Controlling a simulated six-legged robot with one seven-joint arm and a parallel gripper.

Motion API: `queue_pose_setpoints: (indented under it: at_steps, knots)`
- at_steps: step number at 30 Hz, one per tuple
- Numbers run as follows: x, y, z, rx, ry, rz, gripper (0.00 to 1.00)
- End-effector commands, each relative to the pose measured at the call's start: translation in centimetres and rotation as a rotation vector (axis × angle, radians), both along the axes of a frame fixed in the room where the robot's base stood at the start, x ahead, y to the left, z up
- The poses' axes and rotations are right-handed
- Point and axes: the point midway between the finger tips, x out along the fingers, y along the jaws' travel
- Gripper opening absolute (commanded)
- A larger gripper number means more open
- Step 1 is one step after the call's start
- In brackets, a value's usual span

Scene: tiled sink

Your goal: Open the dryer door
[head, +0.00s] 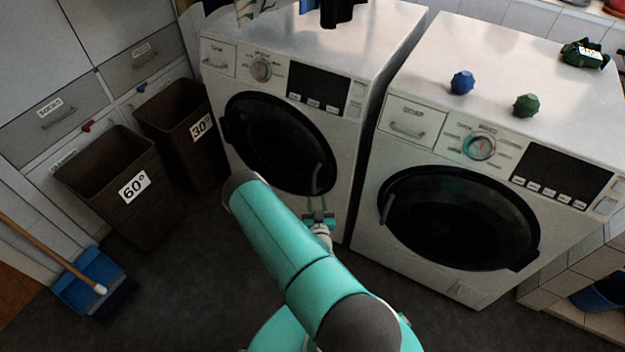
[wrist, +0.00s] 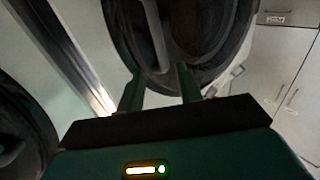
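Two white front-loading machines stand side by side, each with a black round door that looks closed. The left machine (head: 345,42) has its door (head: 272,140) with an upright handle (head: 318,178) on its right side. The right machine (head: 410,160) has a drawer marked SOAP and its door (head: 458,217) has a handle at the left. The left drawer label is too small to read. My gripper (head: 319,196) is just below the left machine's door handle. In the wrist view the fingers (wrist: 160,84) are apart and empty, pointing at the handle (wrist: 155,35), not around it.
Two dark laundry bins (head: 112,178) stand left of the machines. A blue dustpan (head: 88,278) lies on the floor at the left. Blue (head: 462,82) and green (head: 526,105) balls sit on the right machine. Dark floor in front of the machines is clear.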

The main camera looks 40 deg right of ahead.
Motion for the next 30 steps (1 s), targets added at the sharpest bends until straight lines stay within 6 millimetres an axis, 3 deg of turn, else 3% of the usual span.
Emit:
queue_pose_setpoints:
  at_steps: [9, 15, 27, 30]
  knots:
    - [5.4, -3.8, 0.0, 0.000, -0.002, 0.003, 0.35]
    - [7.9, -5.6, 0.0, 0.000, 0.000, 0.004, 0.35]
    - [8.7, -6.1, 0.0, 0.000, 0.002, 0.004, 0.35]
    - [8.7, -6.1, 0.0, 0.001, 0.002, 0.004, 0.16]
